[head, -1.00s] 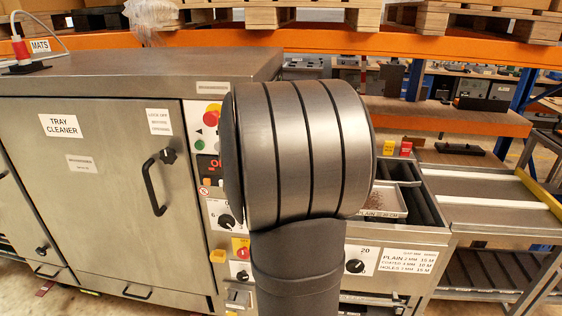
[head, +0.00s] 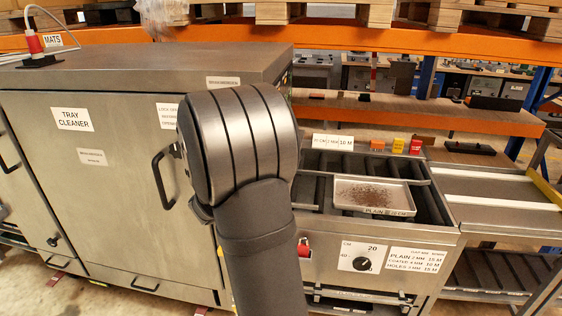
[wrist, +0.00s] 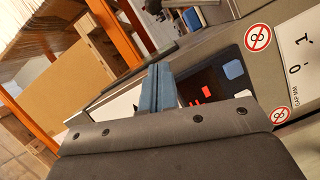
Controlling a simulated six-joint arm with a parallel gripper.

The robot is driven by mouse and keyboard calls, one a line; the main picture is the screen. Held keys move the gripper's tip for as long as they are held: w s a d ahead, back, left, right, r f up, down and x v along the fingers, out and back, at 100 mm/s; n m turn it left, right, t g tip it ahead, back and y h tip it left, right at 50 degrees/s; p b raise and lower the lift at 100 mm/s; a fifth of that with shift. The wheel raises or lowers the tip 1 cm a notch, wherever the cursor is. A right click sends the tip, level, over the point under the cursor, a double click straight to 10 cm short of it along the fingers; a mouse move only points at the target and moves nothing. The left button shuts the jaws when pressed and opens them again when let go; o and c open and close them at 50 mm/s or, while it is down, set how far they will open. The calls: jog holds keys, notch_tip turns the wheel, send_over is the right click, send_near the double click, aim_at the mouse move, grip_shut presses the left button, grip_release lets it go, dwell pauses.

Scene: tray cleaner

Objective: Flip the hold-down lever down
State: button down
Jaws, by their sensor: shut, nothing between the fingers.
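I cannot make out the hold-down lever for certain in either view. A red handle-like part (head: 304,247) shows on the machine's front, just right of my arm, but I cannot tell what it is. In the wrist view my gripper's blue-grey fingers (wrist: 158,88) are shut and empty. They lie across the view in front of a dark display panel (wrist: 208,86) with red lit segments; contact cannot be told. In the head view my gripper is hidden behind my own arm, which also covers the control panel.
The tray cleaner cabinet (head: 95,190) with a black door handle (head: 160,183) stands at left. A metal tray (head: 402,208) with brown debris sits on the rollers (head: 432,195) at right. A dial (head: 361,264) is on the front below. An orange shelf beam (head: 400,42) runs behind.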

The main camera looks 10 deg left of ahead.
jog(key=s+d+f+x, duration=0.1)
jog(key=d+x, duration=0.1)
jog(key=x, duration=1)
jog(key=shift+w+d, duration=0.35)
jog(key=shift+d, duration=0.1)
